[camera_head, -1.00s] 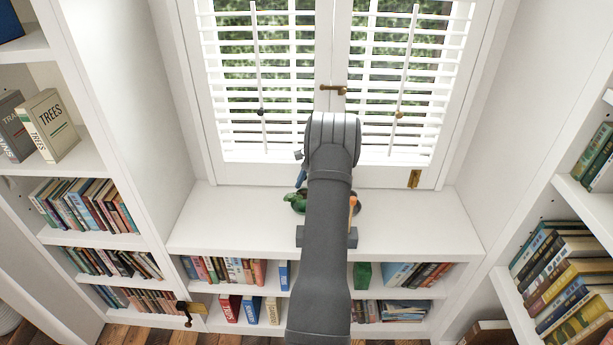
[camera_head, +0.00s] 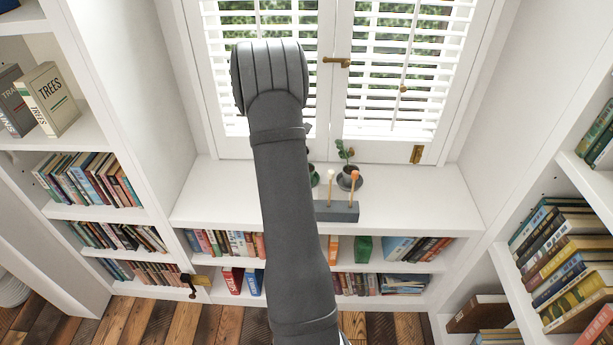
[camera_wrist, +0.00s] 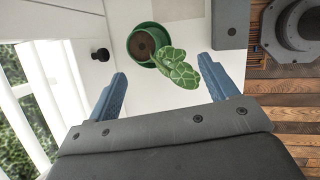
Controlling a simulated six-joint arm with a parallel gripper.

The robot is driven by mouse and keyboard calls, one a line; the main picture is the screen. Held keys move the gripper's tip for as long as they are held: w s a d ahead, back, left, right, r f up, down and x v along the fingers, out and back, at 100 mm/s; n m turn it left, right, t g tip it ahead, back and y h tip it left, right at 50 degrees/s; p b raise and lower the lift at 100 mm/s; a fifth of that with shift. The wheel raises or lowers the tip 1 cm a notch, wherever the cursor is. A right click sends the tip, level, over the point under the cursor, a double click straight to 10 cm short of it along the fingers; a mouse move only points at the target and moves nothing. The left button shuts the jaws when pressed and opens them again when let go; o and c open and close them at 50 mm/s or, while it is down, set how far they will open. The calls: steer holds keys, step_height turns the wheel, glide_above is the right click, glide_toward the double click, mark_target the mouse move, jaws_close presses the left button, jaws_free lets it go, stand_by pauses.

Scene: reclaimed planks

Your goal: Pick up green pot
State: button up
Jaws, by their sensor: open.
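The green pot (camera_wrist: 132,50) stands on the white shelf top in the wrist view, with dark soil and a leafy green plant (camera_wrist: 178,68) leaning over its right rim. In the head view only a sliver of the green pot (camera_head: 314,181) shows beside my arm; the rest is hidden. My gripper (camera_wrist: 161,68) is open and empty, its two blue fingers spread apart. In the wrist view the pot lies beyond the fingertips, and the leaves show between them. My gripper is hidden behind my arm in the head view.
A grey block (camera_head: 336,212) with two upright sticks is at the shelf's front. The window shutters (camera_head: 400,100) stand behind. The shelf top (camera_head: 430,205) is clear to the right.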

steer(key=w+d+f+n, duration=0.1)
steer(key=w+f+n, duration=0.1)
steer(key=f, duration=0.2)
steer(key=w+d+f+n+t, duration=0.1)
steer(key=w+f+n, duration=0.1)
steer(key=f+n, duration=0.1)
steer(key=w+d+f+n+t, duration=0.1)
steer(key=w+f+n, duration=0.1)
steer(key=f, duration=0.3)
steer(key=shift+w+d+n, duration=0.15)
steer(key=shift+d+n, duration=0.25)
steer(key=shift+c, duration=0.4)
